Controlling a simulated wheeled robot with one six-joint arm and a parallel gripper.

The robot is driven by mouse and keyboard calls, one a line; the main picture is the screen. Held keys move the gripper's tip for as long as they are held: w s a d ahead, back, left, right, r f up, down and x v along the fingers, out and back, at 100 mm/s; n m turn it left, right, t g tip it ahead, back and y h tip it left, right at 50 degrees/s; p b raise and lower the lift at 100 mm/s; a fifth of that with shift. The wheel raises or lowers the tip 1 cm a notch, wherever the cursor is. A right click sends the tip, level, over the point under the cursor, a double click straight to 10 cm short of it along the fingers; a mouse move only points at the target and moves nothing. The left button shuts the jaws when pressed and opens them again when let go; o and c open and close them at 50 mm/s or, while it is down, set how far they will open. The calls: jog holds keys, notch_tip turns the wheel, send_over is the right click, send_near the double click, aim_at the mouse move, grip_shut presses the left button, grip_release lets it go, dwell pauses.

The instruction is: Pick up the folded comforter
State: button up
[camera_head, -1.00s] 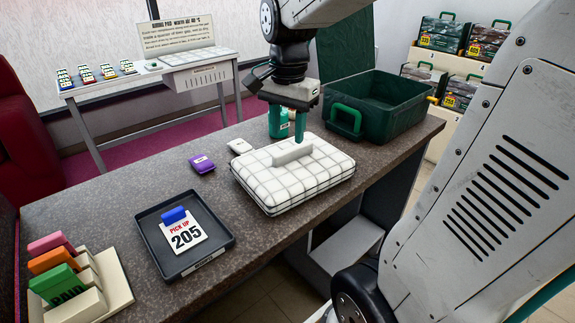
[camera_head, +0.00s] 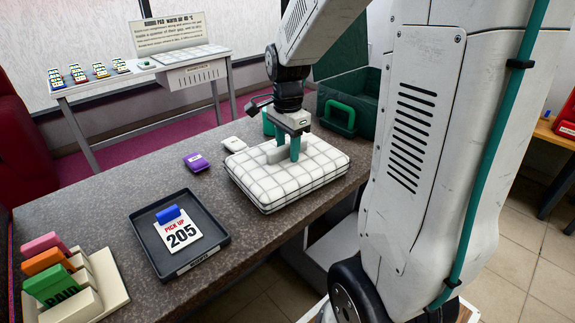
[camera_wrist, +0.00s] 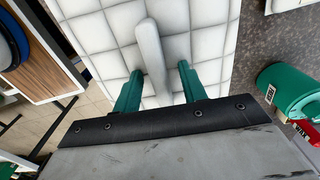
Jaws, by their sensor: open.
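The folded comforter (camera_head: 290,178) is a white quilted block with a grey grid, lying flat on the counter. A pale raised handle (camera_head: 278,155) runs across its top. My gripper (camera_head: 285,150) is over the comforter, its green fingers pointing down at the handle. In the wrist view the two fingers (camera_wrist: 158,85) are apart, one on each side of the handle (camera_wrist: 151,55), with gaps showing between. The comforter (camera_wrist: 90,25) fills the upper middle of that view. I cannot tell whether the fingertips touch its top.
A green open bin (camera_head: 350,100) stands behind the comforter. A green canister (camera_wrist: 285,90) is close beside it. A purple box (camera_head: 196,162) and white box (camera_head: 232,144) lie to the left. A black tray (camera_head: 205,260) with a 205 tag sits nearer.

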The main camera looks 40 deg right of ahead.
grip_shut()
dwell(1.4)
